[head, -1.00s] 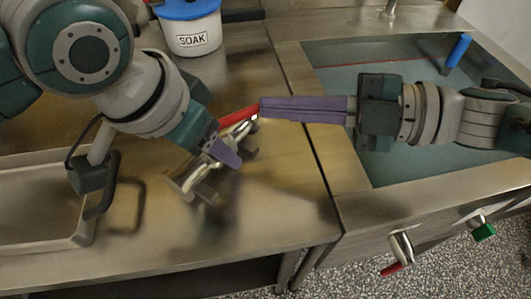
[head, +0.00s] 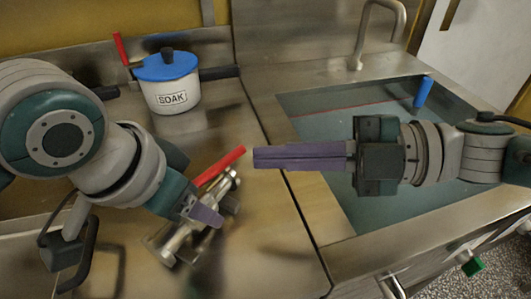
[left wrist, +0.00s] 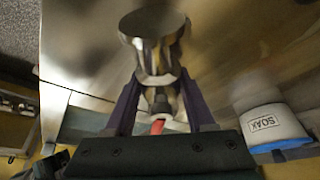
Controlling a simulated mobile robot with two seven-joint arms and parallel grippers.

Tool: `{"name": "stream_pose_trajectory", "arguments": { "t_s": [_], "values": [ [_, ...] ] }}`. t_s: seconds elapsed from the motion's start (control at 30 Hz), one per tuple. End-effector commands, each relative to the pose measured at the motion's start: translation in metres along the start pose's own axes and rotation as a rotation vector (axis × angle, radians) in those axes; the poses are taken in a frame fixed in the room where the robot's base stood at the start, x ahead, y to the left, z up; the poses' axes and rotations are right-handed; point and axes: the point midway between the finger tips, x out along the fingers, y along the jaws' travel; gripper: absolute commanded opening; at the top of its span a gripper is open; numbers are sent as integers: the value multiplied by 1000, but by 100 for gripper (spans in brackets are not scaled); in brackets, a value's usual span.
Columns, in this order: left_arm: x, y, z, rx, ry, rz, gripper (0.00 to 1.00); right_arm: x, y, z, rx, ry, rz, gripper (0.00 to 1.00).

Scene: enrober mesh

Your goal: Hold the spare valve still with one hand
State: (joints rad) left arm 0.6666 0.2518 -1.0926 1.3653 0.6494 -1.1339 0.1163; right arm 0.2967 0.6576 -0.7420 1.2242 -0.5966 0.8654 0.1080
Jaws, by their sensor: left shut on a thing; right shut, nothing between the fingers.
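The spare valve (head: 172,246) is a shiny metal body with a long red lever (head: 222,165). It is over the steel counter left of the sink. My left gripper (head: 205,212) is shut on its middle. In the left wrist view the valve's round metal end (left wrist: 152,30) sticks out beyond the two purple fingers, and a bit of red shows between them. My right gripper (head: 256,158) is shut and empty. Its fingertips are just right of the lever's free end, with a small gap in the picture. I cannot tell whether the valve touches the counter.
A white SOAK pot (head: 172,95) with a blue lid stands at the back of the counter. The sink (head: 350,210) lies under my right arm, with a blue cylinder (head: 423,91) at its far side. A green handle (head: 473,267) sticks out at the front below the sink.

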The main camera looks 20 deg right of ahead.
Motion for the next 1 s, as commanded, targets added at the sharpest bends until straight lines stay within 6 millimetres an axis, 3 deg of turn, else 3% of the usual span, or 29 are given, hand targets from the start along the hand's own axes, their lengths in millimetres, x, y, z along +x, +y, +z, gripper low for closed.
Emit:
{"name": "stream_pose_trajectory", "arguments": {
  "t_s": [0.3, 0.5, 1.0],
  "values": [
    [0, 0, 0, -1, -1, 1, 0, -48, 23, 33, -2, -10, 2, 0],
    [0, 0, 0, -1, -1, 0, 0, -70, 32, 46, -2, -7, 2, 0],
    [0, 0, 0, -1, -1, 0, 0, -78, 35, 50, -1, -4, 2, 0]
  ]
}}
